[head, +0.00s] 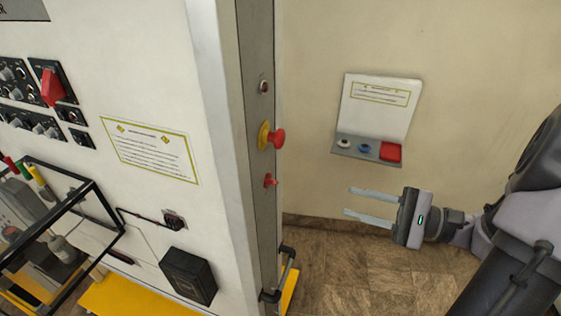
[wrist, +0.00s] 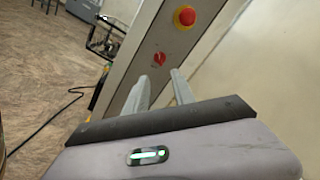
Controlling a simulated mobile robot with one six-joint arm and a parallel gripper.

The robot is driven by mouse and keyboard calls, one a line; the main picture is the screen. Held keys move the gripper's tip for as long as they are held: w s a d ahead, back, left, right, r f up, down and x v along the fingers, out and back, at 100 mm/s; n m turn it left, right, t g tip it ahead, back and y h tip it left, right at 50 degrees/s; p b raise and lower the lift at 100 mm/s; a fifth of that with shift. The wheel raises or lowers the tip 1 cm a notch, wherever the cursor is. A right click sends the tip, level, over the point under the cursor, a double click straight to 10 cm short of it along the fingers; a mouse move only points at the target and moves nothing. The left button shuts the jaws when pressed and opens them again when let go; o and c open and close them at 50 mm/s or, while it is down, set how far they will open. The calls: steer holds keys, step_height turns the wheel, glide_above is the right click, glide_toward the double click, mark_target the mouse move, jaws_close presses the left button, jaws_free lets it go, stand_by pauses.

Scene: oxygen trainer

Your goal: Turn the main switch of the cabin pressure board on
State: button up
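A small red rotary switch (head: 270,181) sits low on the narrow grey side panel of the white board, below the emergency stop. In the wrist view this red switch (wrist: 159,57) shows just beyond my fingertips, roughly between them. I cannot tell its set position. My gripper (head: 350,201) is to the right of the panel in the head view, its two fingers apart and pointing left toward it. In the wrist view my gripper (wrist: 160,74) is open and empty, with a gap to the switch.
A red emergency stop (head: 278,138) on a yellow base sits above the switch. A larger red knob (head: 52,87) is on the board's front. A wall box (head: 369,148) with buttons and a red block hangs behind. A black handle (head: 287,270) juts out low on the panel.

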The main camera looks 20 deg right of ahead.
mark_target(276, 182)
steer(key=p+x, duration=0.2)
steer(key=x, duration=1.4)
steer(key=shift+w+a+f, duration=0.15)
steer(key=shift+f, duration=0.05)
steer(key=shift+c, duration=0.4)
jaws_close()
